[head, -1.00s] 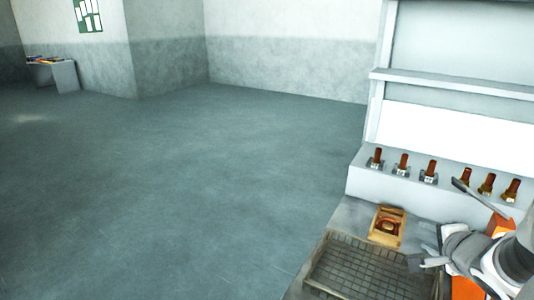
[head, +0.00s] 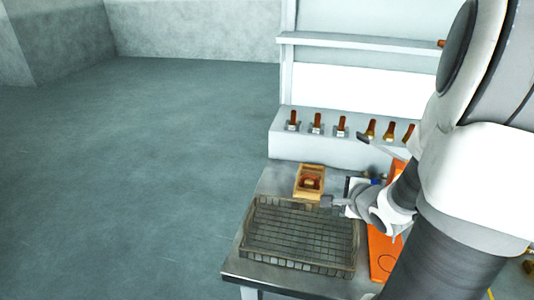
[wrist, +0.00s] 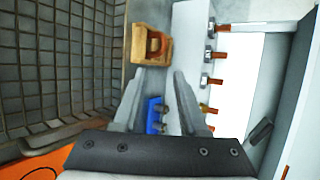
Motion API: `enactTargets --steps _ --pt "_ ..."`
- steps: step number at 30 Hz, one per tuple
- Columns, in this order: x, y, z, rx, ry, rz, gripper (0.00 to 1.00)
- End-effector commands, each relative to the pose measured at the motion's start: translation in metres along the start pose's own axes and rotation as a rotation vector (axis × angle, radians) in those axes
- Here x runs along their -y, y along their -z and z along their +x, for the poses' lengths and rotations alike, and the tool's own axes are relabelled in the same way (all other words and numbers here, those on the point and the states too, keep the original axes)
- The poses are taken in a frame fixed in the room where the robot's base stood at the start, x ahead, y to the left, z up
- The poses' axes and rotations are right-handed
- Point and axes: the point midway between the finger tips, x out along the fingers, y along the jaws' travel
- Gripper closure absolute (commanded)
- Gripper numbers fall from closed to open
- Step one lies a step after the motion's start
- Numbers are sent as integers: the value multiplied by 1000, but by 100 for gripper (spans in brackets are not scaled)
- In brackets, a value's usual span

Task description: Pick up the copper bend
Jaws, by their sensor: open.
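A copper-coloured curved piece, which looks like the copper bend (head: 312,183), lies inside a small wooden box (head: 300,194) at the back of the bench. In the wrist view the bend (wrist: 154,44) shows as an arc within the box (wrist: 138,50), ahead of the fingers. My gripper (head: 330,201) is just in front of and right of the box in the head view. In the wrist view my gripper (wrist: 159,76) has its two fingers spread apart, with nothing held between them.
A wire mesh basket (head: 248,225) fills the bench's left front. A ledge (head: 275,135) behind carries several upright copper and brass pieces. A blue item (wrist: 154,115) shows beneath the fingers. An orange surface (head: 382,258) lies right of the basket. Open floor is at left.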

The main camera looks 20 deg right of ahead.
Motion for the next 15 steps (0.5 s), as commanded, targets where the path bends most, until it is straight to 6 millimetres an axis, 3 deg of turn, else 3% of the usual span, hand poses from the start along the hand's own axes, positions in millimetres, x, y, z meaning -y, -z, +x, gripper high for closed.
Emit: enactTargets --steps 4,9,15 --pt "0 -2 14 2 -5 3 58" --pt "-6 1 55 2 -1 -2 58" --pt "-4 0 83 0 -2 -1 58"
